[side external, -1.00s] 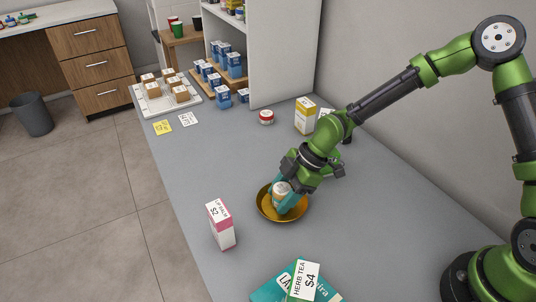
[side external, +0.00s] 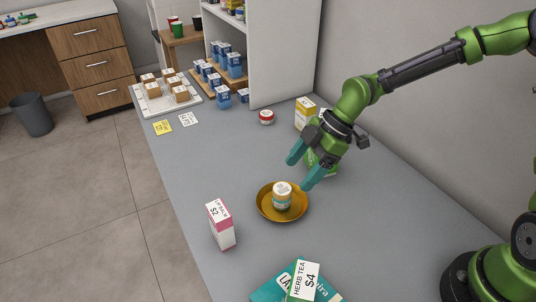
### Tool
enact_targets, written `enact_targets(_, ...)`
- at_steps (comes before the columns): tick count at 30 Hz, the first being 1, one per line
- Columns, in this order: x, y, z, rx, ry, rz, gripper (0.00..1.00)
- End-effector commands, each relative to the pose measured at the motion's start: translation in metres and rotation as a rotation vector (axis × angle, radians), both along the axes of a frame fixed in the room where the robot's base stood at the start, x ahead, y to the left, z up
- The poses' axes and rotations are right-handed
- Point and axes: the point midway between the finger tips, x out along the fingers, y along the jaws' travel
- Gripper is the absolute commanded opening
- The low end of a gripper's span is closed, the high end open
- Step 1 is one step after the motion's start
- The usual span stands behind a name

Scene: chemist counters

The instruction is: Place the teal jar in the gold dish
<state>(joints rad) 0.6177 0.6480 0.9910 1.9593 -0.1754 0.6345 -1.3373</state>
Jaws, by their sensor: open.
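The teal jar (side external: 282,197) stands upright inside the gold dish (side external: 264,208), with its pale lid on top. The gold dish sits flat on the grey counter. My gripper (side external: 298,172) is open and empty, with its teal fingers spread. It is above and behind the jar and dish, apart from both.
A pink and white lip balm box (side external: 221,225) stands left of the dish. A herb tea box (side external: 303,281) lies over a teal packet at the front. A red-lidded jar (side external: 267,118), a yellow box (side external: 305,113) and a partly hidden green item stand behind.

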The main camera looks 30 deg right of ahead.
Motion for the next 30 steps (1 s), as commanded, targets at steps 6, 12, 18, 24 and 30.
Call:
enact_targets(6, -0.003, -0.016, 0.024, -0.001, 0.0, -0.001, 0.76)
enact_targets(12, -0.016, -0.027, 0.025, -0.085, 0.043, -0.077, 0.76)
enact_targets(18, -0.049, -0.066, 0.04, -0.277, 0.112, -0.447, 0.76)
enact_targets(24, -0.087, -0.105, 0.089, -0.256, 0.094, -0.944, 0.76)
enact_targets(30, -0.131, -0.127, 0.137, 0.018, 0.114, -1.367, 0.76)
